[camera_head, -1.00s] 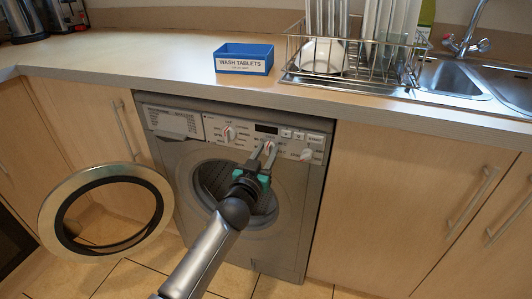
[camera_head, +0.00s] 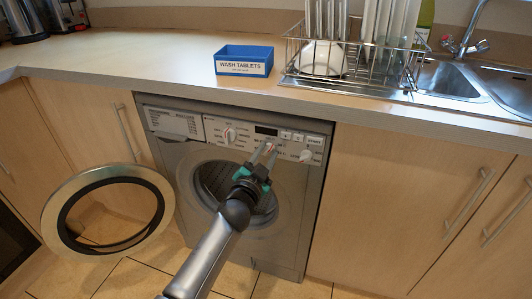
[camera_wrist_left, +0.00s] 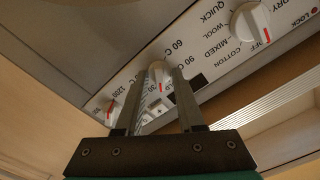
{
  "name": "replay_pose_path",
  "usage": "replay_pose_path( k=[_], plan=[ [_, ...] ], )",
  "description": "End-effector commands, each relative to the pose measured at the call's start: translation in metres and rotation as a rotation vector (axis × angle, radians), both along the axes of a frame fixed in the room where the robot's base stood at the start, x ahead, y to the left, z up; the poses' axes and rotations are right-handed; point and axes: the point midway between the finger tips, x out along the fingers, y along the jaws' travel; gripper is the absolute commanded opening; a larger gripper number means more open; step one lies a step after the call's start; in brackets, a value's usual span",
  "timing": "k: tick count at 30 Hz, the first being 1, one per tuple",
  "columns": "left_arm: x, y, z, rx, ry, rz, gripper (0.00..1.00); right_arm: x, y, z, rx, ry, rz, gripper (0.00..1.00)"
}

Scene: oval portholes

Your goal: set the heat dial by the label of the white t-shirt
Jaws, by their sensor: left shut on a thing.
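The heat dial (camera_wrist_left: 157,72) is a small white knob with a red mark, at the middle of the washing machine's panel (camera_head: 213,131). The temperature print, such as 60 C and 90 C, is around it in the left wrist view. My left gripper (camera_head: 270,149) is shut on the dial, with one finger on each side; it also shows in the left wrist view (camera_wrist_left: 158,80). The fingers hide most of the dial in the head view. No white t-shirt or label of one shows. My right gripper is not in view.
The machine's round door (camera_head: 63,215) stands open at the left. Another dial (camera_head: 230,135) is left of the heat dial, and one (camera_head: 306,156) is to its right. A blue wash tablets box (camera_head: 244,60) and a dish rack (camera_head: 350,60) stand on the counter.

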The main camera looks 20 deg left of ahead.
Motion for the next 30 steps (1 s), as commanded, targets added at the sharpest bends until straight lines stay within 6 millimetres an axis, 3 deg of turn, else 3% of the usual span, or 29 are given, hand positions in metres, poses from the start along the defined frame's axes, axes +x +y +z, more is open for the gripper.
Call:
replay_pose_path(
  k=[15, 30],
  plan=[
    [0.0001, -0.0004, -0.0004, 0.357, -0.012, 0.000, 0.00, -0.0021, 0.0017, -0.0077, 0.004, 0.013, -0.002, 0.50],
    [0.0001, -0.0006, -0.0004, 0.434, -0.015, 0.000, 0.00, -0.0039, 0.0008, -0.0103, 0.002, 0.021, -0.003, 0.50]
  ],
)
